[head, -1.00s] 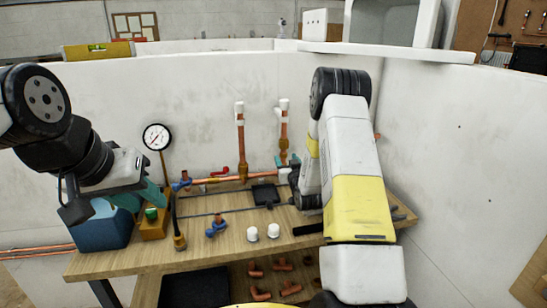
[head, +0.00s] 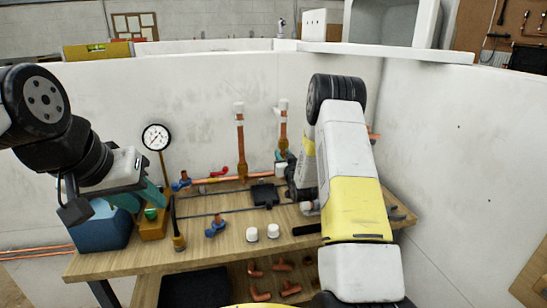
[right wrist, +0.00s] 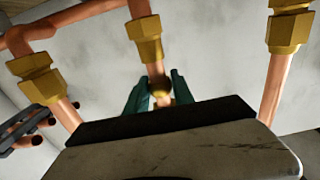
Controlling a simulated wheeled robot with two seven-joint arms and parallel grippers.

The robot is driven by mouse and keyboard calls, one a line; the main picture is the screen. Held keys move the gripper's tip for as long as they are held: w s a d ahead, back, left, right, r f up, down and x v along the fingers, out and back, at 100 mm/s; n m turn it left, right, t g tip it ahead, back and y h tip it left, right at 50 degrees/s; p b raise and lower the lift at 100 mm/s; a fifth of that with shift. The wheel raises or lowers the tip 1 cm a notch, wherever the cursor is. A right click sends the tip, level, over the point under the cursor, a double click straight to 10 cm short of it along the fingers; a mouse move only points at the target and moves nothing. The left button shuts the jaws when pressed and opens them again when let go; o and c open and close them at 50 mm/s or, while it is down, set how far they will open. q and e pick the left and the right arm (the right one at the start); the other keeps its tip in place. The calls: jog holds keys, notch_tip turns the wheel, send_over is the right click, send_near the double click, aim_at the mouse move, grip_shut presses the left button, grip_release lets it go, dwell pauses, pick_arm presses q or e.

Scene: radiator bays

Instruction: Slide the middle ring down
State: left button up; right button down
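In the right wrist view three copper pipes with brass nuts stand in a row. The middle ring (right wrist: 160,86), a small brass band, sits on the middle pipe just below its brass nut (right wrist: 145,38) in the picture. The two green fingers of my right gripper (right wrist: 161,92) stand on either side of this ring. I cannot tell whether they press on it. In the head view my right arm hides this gripper and the ring. My left gripper (head: 140,197) hangs above the bench's left end, its teal fingers apart and seemingly empty.
The wooden bench (head: 150,262) carries a pressure gauge (head: 156,137), a blue box (head: 100,228), a blue valve (head: 216,226), two white caps (head: 273,231) and upright copper pipes (head: 240,150). White walls close it in behind and at right.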

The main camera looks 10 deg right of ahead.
jog(key=shift+f, duration=1.25)
jog(key=c, duration=1)
grip_release()
jog(key=shift+c, duration=0.2)
jog(key=shift+s, duration=0.1)
jog(key=s, duration=0.6)
jog(key=shift+s, duration=0.4)
jog(key=shift+d, duration=0.1)
